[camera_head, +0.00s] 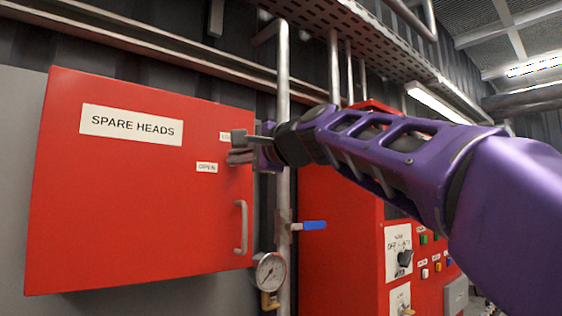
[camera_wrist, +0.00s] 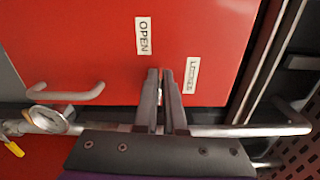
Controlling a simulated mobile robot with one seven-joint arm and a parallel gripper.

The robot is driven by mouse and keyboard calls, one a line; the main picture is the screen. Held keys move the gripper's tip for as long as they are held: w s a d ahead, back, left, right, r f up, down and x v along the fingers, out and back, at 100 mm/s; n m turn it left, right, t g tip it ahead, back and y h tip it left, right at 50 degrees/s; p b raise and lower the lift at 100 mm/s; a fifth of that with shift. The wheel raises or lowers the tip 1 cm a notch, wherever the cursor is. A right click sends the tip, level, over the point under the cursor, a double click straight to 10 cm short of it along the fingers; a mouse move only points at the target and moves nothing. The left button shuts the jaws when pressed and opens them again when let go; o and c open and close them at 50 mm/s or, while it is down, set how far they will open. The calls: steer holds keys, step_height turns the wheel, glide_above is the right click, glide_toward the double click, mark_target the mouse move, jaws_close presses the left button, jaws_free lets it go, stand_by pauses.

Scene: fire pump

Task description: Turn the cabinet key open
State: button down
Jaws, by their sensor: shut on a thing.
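The red cabinet (camera_head: 120,210) marked SPARE HEADS hangs on the wall at the left, its door shut flat. My gripper (camera_head: 237,148) reaches in from the right to the upper right part of the door. In the wrist view my gripper's fingers (camera_wrist: 160,75) are close together at the door, between the OPEN label (camera_wrist: 144,36) and the LOCKED label (camera_wrist: 191,75). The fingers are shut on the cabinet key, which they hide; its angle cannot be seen. In the head view the OPEN label (camera_head: 207,168) is below left of the fingertips, and the LOCKED label is partly covered.
The door handle (camera_head: 241,228) is below my gripper. A vertical pipe (camera_head: 283,110) with a blue valve lever (camera_head: 314,226) and a gauge (camera_head: 270,272) runs beside the cabinet. A red control panel (camera_head: 340,220) stands to the right, behind my arm.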

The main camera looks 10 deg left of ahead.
steer(key=shift+n, duration=0.5)
steer(key=c, duration=1)
jaws_free()
steer(key=shift+d, duration=0.1)
